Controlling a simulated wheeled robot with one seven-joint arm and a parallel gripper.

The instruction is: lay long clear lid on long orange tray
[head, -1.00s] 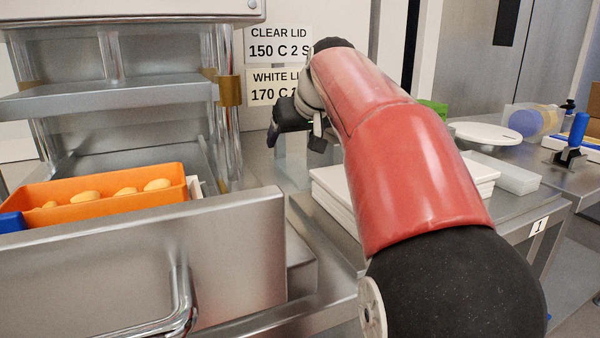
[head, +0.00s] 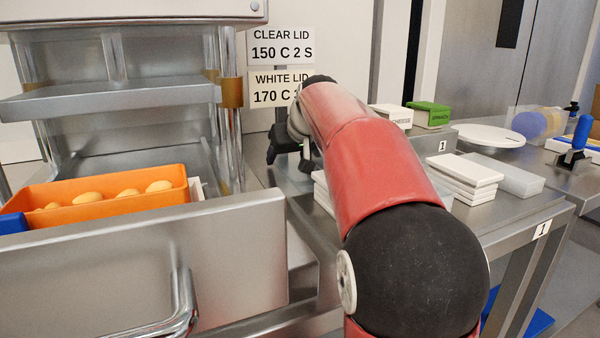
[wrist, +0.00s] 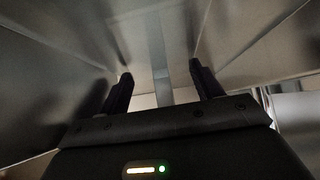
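The long orange tray (head: 110,211) sits in the open steel drawer at the left of the head view, open on top, with several yellow pasta pieces (head: 88,197) in it. My gripper (head: 288,163) is right of the tray, beside the press post, and points down. My arm hides part of this area.
White lids (head: 465,178) and a frosted clear stack (head: 516,180) lie on the right table. Another white stack (head: 321,190) is partly behind my arm. The steel drawer front (head: 150,255) and press post (head: 232,130) stand near the gripper. CLEAR LID and WHITE LID signs (head: 281,47) hang behind.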

